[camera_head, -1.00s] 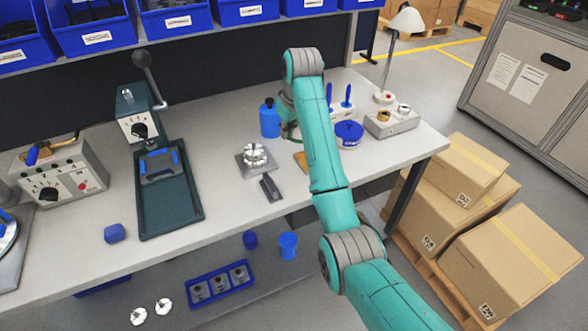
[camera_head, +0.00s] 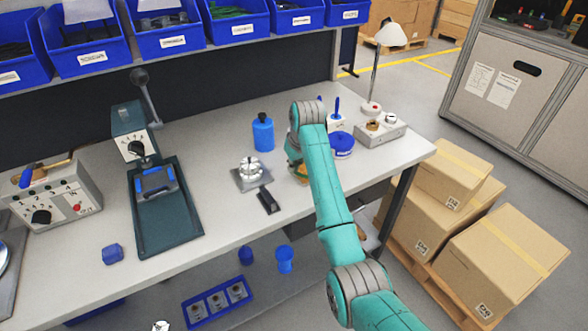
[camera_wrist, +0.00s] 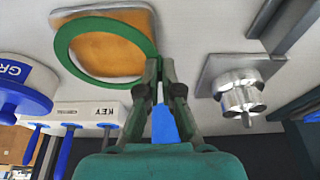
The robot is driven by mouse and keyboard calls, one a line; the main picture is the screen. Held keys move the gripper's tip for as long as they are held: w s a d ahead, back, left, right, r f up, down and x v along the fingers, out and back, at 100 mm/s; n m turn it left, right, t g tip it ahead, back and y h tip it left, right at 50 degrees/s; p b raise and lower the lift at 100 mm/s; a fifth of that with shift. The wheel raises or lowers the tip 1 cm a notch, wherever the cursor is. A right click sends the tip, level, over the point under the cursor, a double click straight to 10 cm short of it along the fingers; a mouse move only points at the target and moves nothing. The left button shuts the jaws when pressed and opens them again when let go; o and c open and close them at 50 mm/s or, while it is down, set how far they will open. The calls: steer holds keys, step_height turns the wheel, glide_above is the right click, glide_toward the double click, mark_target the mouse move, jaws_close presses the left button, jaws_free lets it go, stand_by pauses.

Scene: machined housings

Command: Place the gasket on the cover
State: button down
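The gasket is a thin green ring (camera_wrist: 62,42). In the wrist view it hangs from the fingertips of my gripper (camera_wrist: 160,62), which are closed on its edge. It overlaps an orange-brown pad (camera_wrist: 110,50) on the bench; the gap between ring and pad is hard to judge. A silver lobed part, seemingly the cover (camera_head: 251,168), sits on a square grey plate (camera_head: 240,181). It also shows right of my gripper in the wrist view (camera_wrist: 240,95), apart from the gasket. In the head view my arm mostly hides the gripper.
A blue bottle (camera_head: 263,133) stands behind the plate and a dark block (camera_head: 268,201) lies in front. A blue round tub (camera_head: 341,145) and a lamp (camera_head: 374,70) stand to the right. A lever press (camera_head: 140,140) stands left. Bench between press and plate is clear.

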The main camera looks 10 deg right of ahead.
steer(key=shift+f, duration=0.6)
steer(key=shift+f, duration=0.1)
steer(key=c, duration=1.3)
jaws_free()
